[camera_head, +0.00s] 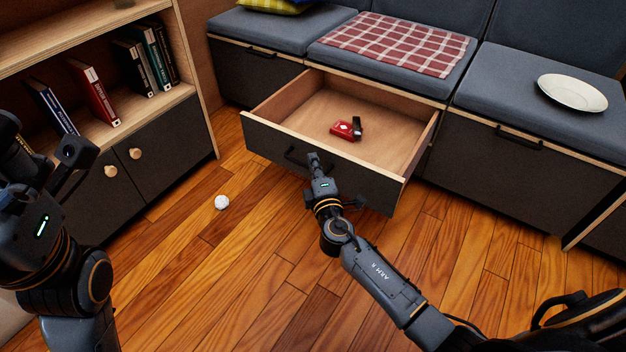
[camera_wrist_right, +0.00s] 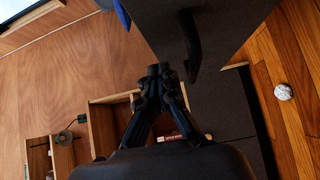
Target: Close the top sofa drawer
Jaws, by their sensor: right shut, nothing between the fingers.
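The sofa drawer (camera_head: 380,186) with a dark front and light wooden sides is pulled well out below the middle seat. A red item (camera_head: 342,132) and a small black item (camera_head: 357,125) lie inside. My right gripper (camera_head: 314,160) is shut and empty at the drawer front, just right of its black handle (camera_head: 294,158). In the right wrist view its fingertips (camera_wrist_right: 158,72) are together beside the handle (camera_wrist_right: 190,45); I cannot tell if they touch. My left gripper (camera_head: 42,142) is open and empty at the left edge, before the bookshelf.
A bookshelf (camera_head: 190,60) with books and closed doors stands left. A crumpled white ball (camera_head: 221,202) lies on the wooden floor. A checked cloth (camera_head: 400,43) and a white plate (camera_head: 572,92) lie on the sofa seats. The floor before the drawer is mostly clear.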

